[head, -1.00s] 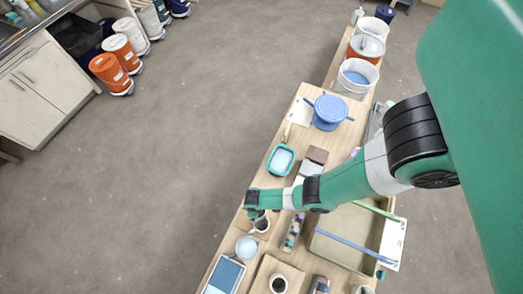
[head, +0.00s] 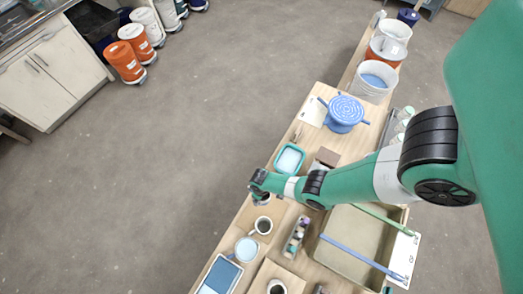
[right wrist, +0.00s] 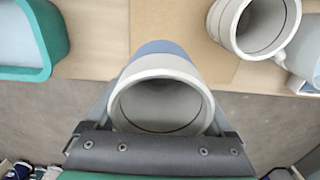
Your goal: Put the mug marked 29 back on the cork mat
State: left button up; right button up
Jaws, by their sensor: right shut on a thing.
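My right gripper (head: 258,188) is shut on a mug (right wrist: 160,100) with a pale grey rim and a blue-and-grey side. In the right wrist view I look into its mouth between the fingers; in the head view the mug (head: 262,200) is mostly hidden under the gripper. Its number is not visible. A flat tan-brown mat (right wrist: 195,60), seemingly the cork mat, lies by the held mug in the right wrist view. Another pale mug (right wrist: 254,24) stands at its far right; it also shows in the head view (head: 263,226) beside the gripper. My left gripper is not in view.
A teal tub (head: 290,158) stands close to the gripper. A pale bowl (head: 246,249), a dark-filled mug (head: 277,288) and a blue-topped tray (head: 221,274) stand nearer. A large basin (head: 350,240) lies right; a blue lidded pot (head: 344,112) stands farther back.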

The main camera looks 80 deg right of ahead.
jog(key=shift+f+b, duration=2.65)
jog(key=shift+f, duration=0.95)
jog(key=o, duration=1.4)
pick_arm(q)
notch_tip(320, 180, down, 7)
pick_arm(e)
jog(key=shift+o, duration=0.2)
jog(key=shift+r, duration=0.1)
